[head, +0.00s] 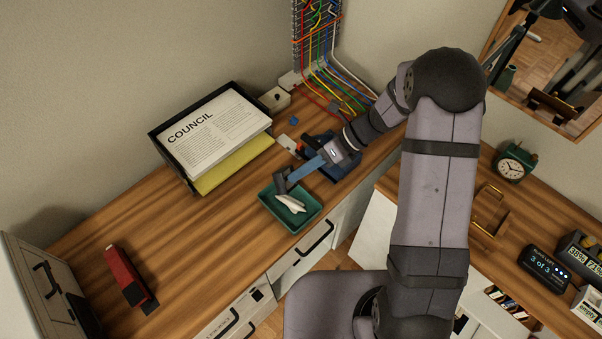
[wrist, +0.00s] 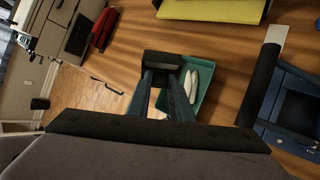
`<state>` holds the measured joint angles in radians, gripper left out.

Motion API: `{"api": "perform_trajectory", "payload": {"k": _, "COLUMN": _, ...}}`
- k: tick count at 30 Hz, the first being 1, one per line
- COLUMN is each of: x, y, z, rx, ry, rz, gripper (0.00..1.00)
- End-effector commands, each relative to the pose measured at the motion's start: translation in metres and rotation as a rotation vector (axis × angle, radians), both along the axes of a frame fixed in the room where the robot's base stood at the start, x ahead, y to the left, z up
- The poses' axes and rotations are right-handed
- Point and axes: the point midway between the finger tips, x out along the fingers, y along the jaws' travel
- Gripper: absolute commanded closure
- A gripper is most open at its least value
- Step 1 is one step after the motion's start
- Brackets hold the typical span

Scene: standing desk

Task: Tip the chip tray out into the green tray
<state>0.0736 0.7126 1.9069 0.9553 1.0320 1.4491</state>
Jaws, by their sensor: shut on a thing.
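The chip tray also shows in the head view (head: 280,183), tilted, at the green tray's upper left rim. Pale elongated pieces (head: 291,204) show inside the green tray's outline. They also show in the wrist view (wrist: 203,80), just right of the fingers. The chip tray's inside is hidden in both views.
A dark blue stand (head: 340,165) lies right of the green tray. A black paper tray (head: 180,165) with printed sheets and a yellow folder stands behind. A red and black stapler-like object (head: 127,275) lies at the left. The desk between is clear; its front edge is close to the green tray.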

Motion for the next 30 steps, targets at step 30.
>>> {"api": "perform_trajectory", "payload": {"k": 30, "x": -0.0009, "y": -0.0094, "z": -0.0133, "rx": 0.264, "ry": -0.045, "rz": -0.003, "gripper": 1.00}}
